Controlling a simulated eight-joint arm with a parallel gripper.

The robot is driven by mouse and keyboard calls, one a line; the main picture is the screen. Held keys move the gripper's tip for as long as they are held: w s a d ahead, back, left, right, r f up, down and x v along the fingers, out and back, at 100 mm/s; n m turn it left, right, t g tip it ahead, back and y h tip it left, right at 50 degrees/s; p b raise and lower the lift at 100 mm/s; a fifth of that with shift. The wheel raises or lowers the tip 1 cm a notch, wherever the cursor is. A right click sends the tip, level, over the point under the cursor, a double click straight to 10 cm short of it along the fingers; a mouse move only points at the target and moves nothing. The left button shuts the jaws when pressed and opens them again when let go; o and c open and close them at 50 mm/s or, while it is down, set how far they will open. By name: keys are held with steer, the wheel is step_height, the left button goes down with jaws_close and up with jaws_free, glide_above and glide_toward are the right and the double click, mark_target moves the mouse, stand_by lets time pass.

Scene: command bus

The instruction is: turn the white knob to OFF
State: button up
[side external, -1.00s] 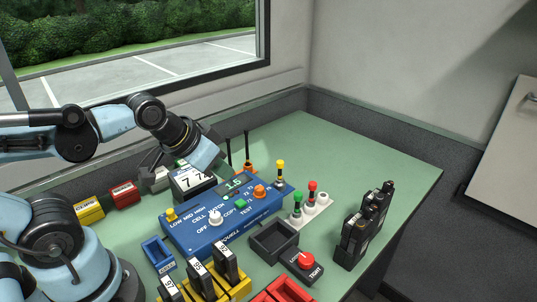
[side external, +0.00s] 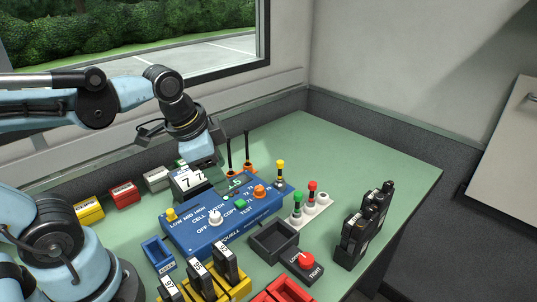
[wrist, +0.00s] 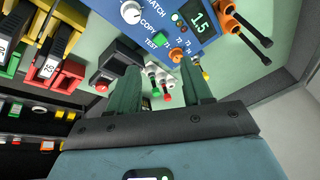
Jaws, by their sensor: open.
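The white knob (side external: 215,219) is on the top face of the blue panel box (side external: 185,240), beside the printed words OFF, CELL and BATCH. In the wrist view the white knob (wrist: 131,12) shows at the top edge, and its pointer direction is too small to tell. My gripper (side external: 206,172) is above the back of the box, behind and left of the knob and apart from it. In the wrist view my gripper (wrist: 163,78) shows two dark green fingers spread apart with nothing held between them.
A display reading 1.5 (wrist: 200,22) and an orange knob (side external: 260,191) are on the box. Orange plugs with black rods (side external: 247,155) stand behind it. A black tray (side external: 273,243), a red-button box (side external: 305,263) and radios (side external: 362,225) stand to the right. The table's back right is clear.

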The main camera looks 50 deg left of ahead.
mark_target(215, 214)
steer(key=shift+s+f+m+g, duration=0.3)
steer(key=shift+f+m+g, duration=0.4)
steer(key=shift+f+m, duration=0.85)
steer(key=shift+s+f+m+g, duration=0.35)
steer(key=shift+f+m+g, duration=0.35)
steer(key=shift+f+m, duration=0.85)
steer(key=shift+s+f+m+g, duration=0.3)
steer(key=shift+f+m+g, duration=0.4)
steer(key=shift+f+m, duration=0.85)
steer(key=shift+f, duration=0.15)
jaws_close()
